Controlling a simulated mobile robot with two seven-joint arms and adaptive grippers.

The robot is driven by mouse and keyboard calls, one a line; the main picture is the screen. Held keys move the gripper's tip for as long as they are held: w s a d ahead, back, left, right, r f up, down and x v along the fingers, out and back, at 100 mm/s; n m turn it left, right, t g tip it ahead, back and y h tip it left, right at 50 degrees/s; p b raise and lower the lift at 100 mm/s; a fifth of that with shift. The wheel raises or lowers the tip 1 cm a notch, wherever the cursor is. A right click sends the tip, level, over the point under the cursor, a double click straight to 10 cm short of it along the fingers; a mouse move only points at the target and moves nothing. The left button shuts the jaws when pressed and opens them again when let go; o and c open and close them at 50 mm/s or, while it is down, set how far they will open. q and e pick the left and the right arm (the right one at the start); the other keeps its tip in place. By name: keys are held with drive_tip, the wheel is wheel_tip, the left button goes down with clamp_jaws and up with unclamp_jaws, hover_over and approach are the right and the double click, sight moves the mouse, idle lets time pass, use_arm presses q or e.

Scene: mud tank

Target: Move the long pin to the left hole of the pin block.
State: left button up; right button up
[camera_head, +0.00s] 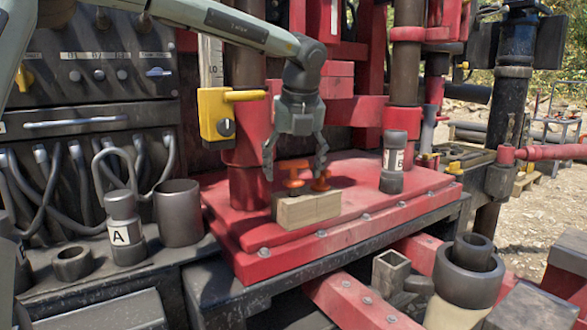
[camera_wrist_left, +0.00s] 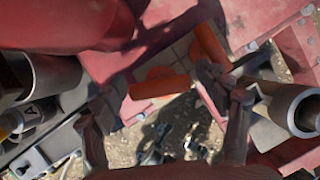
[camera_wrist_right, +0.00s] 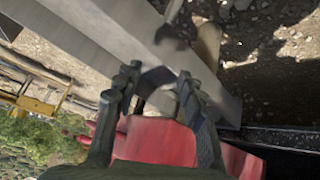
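The pin block (camera_head: 308,210) is a pale wooden block on the red deck. Two orange pins with crossbar tops stand at it: a left pin (camera_head: 293,174) and a right pin (camera_head: 320,184). The left one shows more height; their full lengths are hidden. Orange pin tops also show in the left wrist view, one near the middle (camera_wrist_left: 158,86) and one above right (camera_wrist_left: 210,46). My left gripper (camera_head: 295,173) points down over the block, fingers spread apart on either side of the pins. My right gripper (camera_wrist_right: 158,85) is open and empty, outside the head view.
A dark cylinder labelled B (camera_head: 394,160) stands right of the block. A canister labelled A (camera_head: 124,228) and an open cup (camera_head: 178,212) stand on the left ledge. A red column (camera_head: 246,120) rises behind the block. The red deck (camera_head: 370,210) is clear in front.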

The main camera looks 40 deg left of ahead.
use_arm(q)
drive_tip(key=shift+r, duration=0.1)
drive_tip(key=v, duration=1.2)
idle(0.4)
